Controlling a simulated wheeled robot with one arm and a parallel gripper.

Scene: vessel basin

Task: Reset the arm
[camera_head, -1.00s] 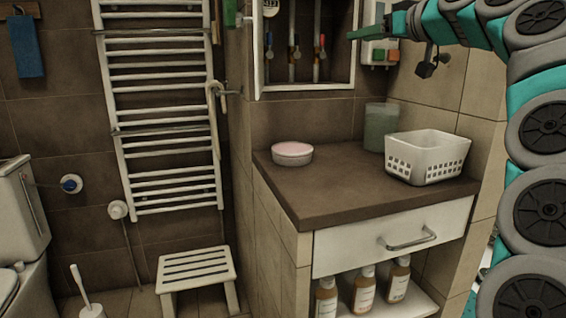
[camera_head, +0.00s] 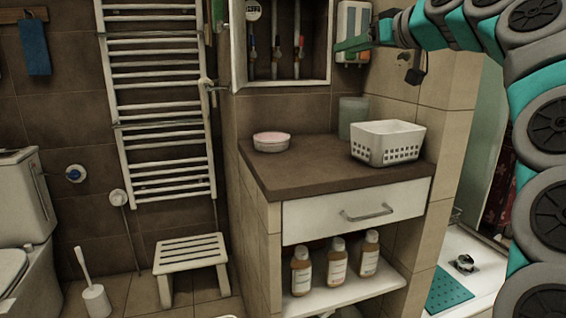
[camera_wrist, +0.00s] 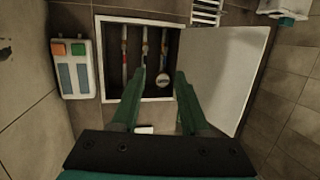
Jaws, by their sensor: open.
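My gripper (camera_head: 345,46) shows at the upper right of the head view, at the end of my teal and grey arm, in front of the wall by the open cabinet. In the wrist view my gripper (camera_wrist: 160,76) has its two green fingers apart, with nothing between them. They point toward the open wall cabinet (camera_wrist: 112,92), which holds several pipes with valves and a round meter (camera_wrist: 163,80). I see no contact between the fingers and the cabinet.
The cabinet door (camera_wrist: 225,75) stands open. A button panel (camera_wrist: 73,67) is beside the cabinet. Below are a counter (camera_head: 310,170) with a white basket (camera_head: 388,148) and pink-topped bowl (camera_head: 271,142). A stool (camera_head: 190,251) and towel rack (camera_head: 160,125) stand left.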

